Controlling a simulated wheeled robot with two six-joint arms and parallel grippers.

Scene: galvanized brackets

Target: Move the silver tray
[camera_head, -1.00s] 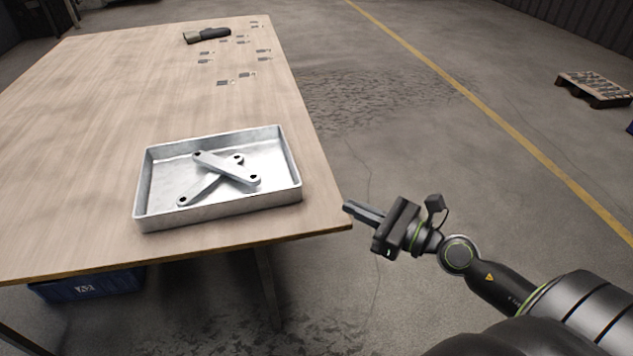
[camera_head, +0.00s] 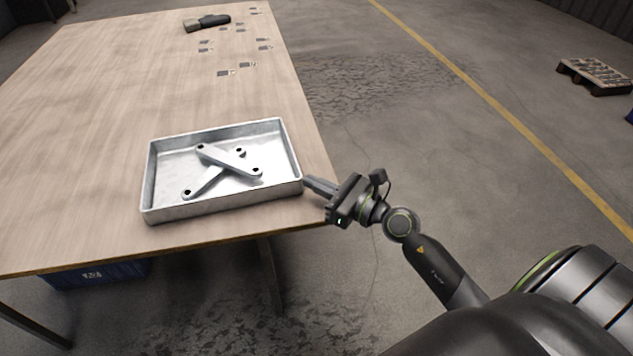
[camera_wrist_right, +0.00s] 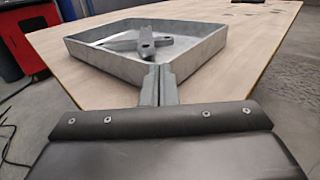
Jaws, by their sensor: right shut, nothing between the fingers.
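The silver tray (camera_head: 222,208) is a shallow rectangular metal tray near the front right corner of the wooden table. Two galvanized brackets (camera_head: 228,161) lie crossed inside it. My right gripper (camera_head: 307,182) is shut and empty, its fingertips right at the tray's right side near the front corner. In the right wrist view the closed fingers (camera_wrist_right: 159,75) point at the corner of the tray (camera_wrist_right: 190,80); whether they touch it I cannot tell. My left gripper is not in view.
The wooden table (camera_head: 80,120) has free room left of and behind the tray. A dark-handled tool (camera_head: 208,22) and several small metal pieces (camera_head: 226,72) lie farther back. A blue crate (camera_head: 95,273) is under the table. A pallet (camera_head: 596,75) lies on the floor at right.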

